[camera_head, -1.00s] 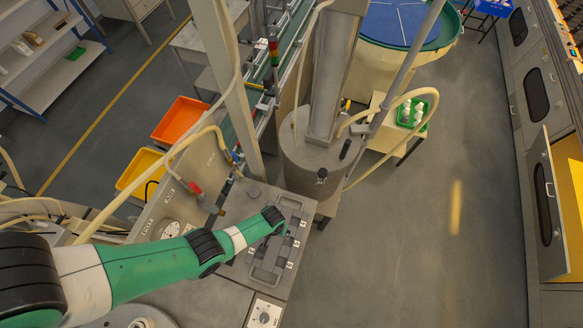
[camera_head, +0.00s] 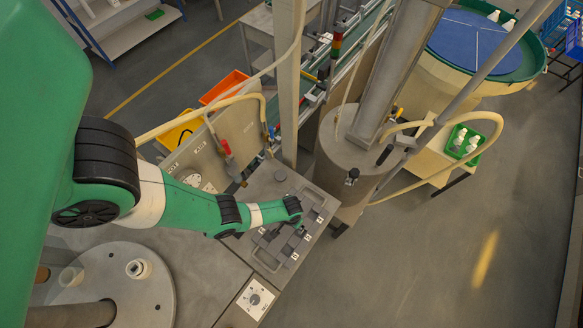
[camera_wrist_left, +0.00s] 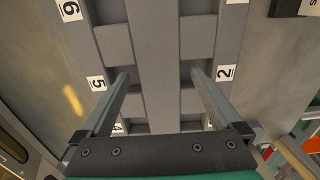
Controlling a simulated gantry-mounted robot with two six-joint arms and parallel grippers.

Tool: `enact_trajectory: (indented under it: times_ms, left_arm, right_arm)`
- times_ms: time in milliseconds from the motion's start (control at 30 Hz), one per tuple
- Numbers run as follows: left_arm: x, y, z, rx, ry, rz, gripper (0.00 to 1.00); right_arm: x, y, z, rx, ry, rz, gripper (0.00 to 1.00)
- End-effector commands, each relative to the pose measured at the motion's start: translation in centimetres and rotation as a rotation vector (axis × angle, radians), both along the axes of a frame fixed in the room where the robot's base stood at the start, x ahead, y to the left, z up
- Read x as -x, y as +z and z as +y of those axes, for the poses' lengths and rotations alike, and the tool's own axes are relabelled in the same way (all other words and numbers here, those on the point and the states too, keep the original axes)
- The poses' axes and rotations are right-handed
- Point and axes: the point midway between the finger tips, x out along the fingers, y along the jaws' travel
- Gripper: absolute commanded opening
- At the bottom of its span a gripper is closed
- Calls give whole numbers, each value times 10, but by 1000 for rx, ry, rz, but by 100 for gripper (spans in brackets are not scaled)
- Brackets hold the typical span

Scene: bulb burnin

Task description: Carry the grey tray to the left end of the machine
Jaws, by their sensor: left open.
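The grey tray (camera_head: 270,254) lies on a grey bench top in the head view, with white number labels along its edge. In the left wrist view the tray (camera_wrist_left: 110,42) fills the middle, with labels such as 6, 5 and 2 and a raised bar (camera_wrist_left: 158,50) down its centre. My left gripper (camera_head: 303,229) is over the tray and partly hides it. In the left wrist view the gripper (camera_wrist_left: 160,74) is open, its fingers on either side of the bar with gaps showing. Whether they touch the tray is unclear. My right gripper is not in view.
A grey cylinder (camera_head: 345,150) with hoses stands beyond the tray. A dial plate (camera_head: 256,297) is at the bench's front. A round grey plate (camera_head: 110,290) lies at the left. A green crate (camera_head: 463,142) holds white items. The floor at the right is clear.

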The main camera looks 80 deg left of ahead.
Motion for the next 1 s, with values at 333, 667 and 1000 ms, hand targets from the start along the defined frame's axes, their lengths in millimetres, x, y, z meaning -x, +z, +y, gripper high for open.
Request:
enact_trajectory:
  times_ms: [333,667,1000]
  left_arm:
    - [0,-3,0,0,0,0,81]
    - [0,-3,0,0,0,0,21]
    - [-1,-3,0,0,0,-1,0]
  right_arm:
    - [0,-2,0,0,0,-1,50]
    - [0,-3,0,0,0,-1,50]
    - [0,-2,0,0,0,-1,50]
